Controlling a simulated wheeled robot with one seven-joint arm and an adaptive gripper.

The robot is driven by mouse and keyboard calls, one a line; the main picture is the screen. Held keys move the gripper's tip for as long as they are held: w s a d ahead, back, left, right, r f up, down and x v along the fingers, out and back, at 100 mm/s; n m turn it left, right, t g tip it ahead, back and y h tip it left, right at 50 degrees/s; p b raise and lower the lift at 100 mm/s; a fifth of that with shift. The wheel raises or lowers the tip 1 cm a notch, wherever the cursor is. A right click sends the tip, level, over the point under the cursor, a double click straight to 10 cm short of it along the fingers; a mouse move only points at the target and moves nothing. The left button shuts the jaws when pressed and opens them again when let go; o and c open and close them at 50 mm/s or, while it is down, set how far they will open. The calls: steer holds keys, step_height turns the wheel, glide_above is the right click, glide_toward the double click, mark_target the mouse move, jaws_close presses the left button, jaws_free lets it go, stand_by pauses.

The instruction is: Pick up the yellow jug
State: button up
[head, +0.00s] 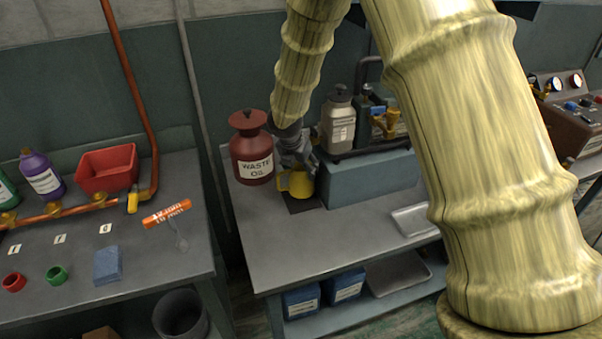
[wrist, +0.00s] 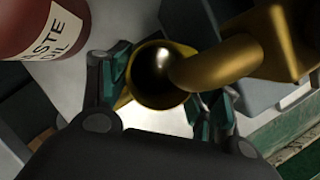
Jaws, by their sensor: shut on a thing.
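The yellow jug (head: 297,184) stands upright on or just over a dark square mat (head: 301,205) on the middle bench; I cannot tell whether it touches the mat. My gripper (head: 293,163) comes down on it from above. In the wrist view the yellow jug (wrist: 158,73) shows its dark round opening and a thick curved yellow part to the right. The fingers of my gripper (wrist: 163,92) lie on either side of the jug, shut on it. The jug's lower body is hidden in the wrist view.
A red waste oil can (head: 252,150) stands close left of the jug. A blue-grey block (head: 370,178) carrying a grey bottle (head: 338,122) and a pump is close at the right. A metal tray (head: 412,218) lies further right. The bench front is clear.

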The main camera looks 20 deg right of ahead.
steer(key=s+a+b, duration=0.1)
steer(key=s+a, duration=0.2)
steer(key=s, duration=0.4)
steer(key=s+a+r+b, duration=0.1)
steer(key=s+a+b, duration=0.1)
steer(key=s, duration=0.5)
steer(key=shift+a+r, duration=0.15)
steer(key=shift+a, duration=0.6)
steer(key=shift+s, duration=0.15)
